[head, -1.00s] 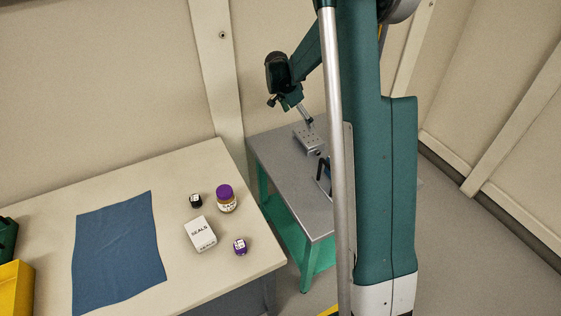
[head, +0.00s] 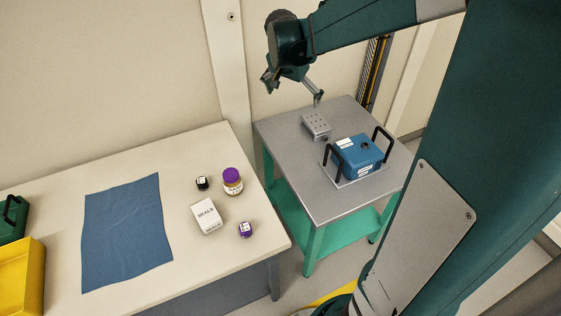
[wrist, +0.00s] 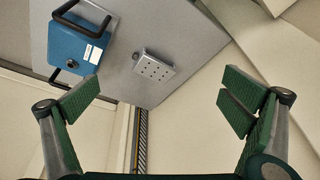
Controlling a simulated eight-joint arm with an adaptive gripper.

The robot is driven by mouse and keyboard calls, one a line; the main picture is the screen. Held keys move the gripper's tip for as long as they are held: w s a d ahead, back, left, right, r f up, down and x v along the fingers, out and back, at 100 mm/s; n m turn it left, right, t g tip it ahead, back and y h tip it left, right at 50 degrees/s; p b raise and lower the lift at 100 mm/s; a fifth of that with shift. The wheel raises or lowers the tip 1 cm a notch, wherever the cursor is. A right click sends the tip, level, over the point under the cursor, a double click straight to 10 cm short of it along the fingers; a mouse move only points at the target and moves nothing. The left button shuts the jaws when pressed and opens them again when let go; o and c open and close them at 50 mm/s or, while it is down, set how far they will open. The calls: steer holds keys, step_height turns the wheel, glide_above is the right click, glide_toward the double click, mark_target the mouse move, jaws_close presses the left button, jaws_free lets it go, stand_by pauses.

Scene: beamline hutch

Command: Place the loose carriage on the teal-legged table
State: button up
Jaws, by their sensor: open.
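The loose carriage, a small grey block with rows of holes (head: 316,126) and a dark knob at one end, rests flat on the grey top of the teal-legged table (head: 312,190), near its back left edge.
A blue box with black handles (head: 358,156) sits on a plate beside the carriage. The cream table (head: 225,270) at left holds a blue cloth (head: 128,232), a white SEALS box (head: 206,216), a purple-lidded jar (head: 232,181), small bottles and a yellow bin (head: 22,280).

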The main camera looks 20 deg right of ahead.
steer(key=s+a+r+n+t+y, duration=0.1)
steer(key=s+a+r+n, duration=0.2)
steer(key=s+a, duration=0.3)
steer(key=s+a+r+n+t, duration=0.1)
steer(key=s+a+r+n, duration=0.2)
steer(key=s+a, duration=0.35)
steer(key=s+a+f+n+t+y, duration=0.1)
steer(key=s+a+n, duration=0.1)
steer(key=s, duration=0.6)
steer(key=s+a+f+n+t+y, duration=0.1)
steer(key=s+a+n, duration=0.2)
steer(key=s, duration=0.5)
steer(key=shift+a+f+t, duration=0.25)
steer(key=shift+a+t, duration=0.05)
steer(key=shift+a, duration=0.35)
